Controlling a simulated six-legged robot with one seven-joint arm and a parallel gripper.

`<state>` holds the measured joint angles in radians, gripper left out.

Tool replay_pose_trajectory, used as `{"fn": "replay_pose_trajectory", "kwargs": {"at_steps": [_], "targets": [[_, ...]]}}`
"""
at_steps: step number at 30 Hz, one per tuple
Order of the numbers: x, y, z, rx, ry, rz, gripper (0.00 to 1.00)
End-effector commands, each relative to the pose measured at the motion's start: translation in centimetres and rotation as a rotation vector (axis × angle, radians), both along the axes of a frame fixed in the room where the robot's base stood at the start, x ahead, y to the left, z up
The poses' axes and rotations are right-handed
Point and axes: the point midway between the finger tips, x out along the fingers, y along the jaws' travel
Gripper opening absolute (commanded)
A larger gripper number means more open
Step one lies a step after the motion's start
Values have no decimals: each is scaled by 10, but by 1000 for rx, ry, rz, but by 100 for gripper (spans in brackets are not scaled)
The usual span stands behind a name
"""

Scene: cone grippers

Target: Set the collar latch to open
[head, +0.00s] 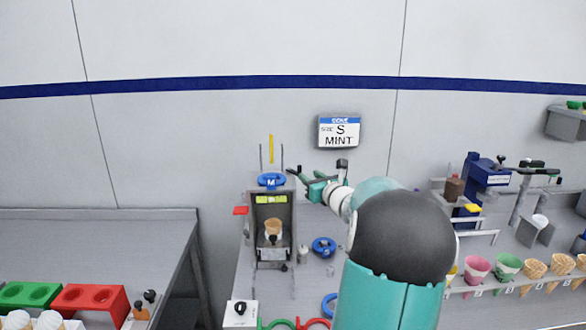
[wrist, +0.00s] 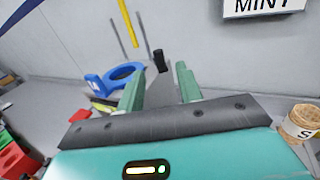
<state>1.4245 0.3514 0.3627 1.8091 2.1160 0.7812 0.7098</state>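The blue collar marked M (head: 271,181) sits on top of the grey stand; the blue collar also shows in the wrist view (wrist: 124,71), left of my fingers. A small black-tipped lever (wrist: 159,60), which looks like the collar latch, stands just beyond the gap between my fingertips. My gripper (head: 302,178) is at the right of the collar, and in the wrist view my gripper (wrist: 160,78) has its two green fingers apart with nothing between them. Whether a finger touches the lever, and the latch's exact setting, I cannot tell.
A cone (head: 273,230) stands inside the stand below the collar. A red tab (head: 240,210) sticks out at the stand's left. A second blue ring (head: 323,246) lies to the right. A sign reading S MINT (head: 339,131) is on the wall behind. Several cups and cones line the right.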

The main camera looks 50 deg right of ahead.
Motion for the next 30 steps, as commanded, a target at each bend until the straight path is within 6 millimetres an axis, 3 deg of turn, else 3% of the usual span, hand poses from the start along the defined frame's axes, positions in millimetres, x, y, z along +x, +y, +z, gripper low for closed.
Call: {"fn": "replay_pose_trajectory", "kwargs": {"at_steps": [12,18,26,30], "targets": [[75,-28,0,0,-2,7,36],[90,-32,1,-1,-2,7,36],[91,-32,1,0,-1,6,36],[91,-32,1,0,-1,6,10]]}}
